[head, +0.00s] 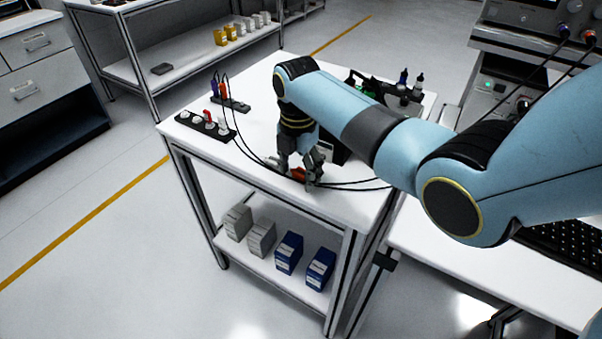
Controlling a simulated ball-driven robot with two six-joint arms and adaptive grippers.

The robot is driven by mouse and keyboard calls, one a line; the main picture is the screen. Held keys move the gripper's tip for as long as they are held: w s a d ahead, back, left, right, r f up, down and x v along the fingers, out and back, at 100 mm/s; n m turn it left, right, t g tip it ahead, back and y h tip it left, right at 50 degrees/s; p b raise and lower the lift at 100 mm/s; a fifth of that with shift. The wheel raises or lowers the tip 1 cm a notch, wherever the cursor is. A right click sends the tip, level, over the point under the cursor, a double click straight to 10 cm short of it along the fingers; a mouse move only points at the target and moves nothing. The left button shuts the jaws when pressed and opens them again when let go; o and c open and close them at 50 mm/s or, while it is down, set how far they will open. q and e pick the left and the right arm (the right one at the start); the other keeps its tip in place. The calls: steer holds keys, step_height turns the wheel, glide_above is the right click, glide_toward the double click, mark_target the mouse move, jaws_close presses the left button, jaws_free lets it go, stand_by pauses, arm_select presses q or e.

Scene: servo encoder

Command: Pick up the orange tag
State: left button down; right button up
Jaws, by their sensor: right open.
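A small orange tag (298,174) lies on the white table top (255,100) near its front edge. My right gripper (299,177) points down over it, with its open fingers on either side of the tag. The fingers partly hide the tag, and I cannot tell whether they touch it. My left gripper is not in view.
Black cables (245,150) run close by my right gripper. A black strip with white and red pieces (207,124) and a small holder (236,104) stand at the table's left. Boxes (289,252) sit on the shelf below.

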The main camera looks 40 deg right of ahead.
steer(key=c, duration=0.9)
steer(key=shift+r, duration=0.2)
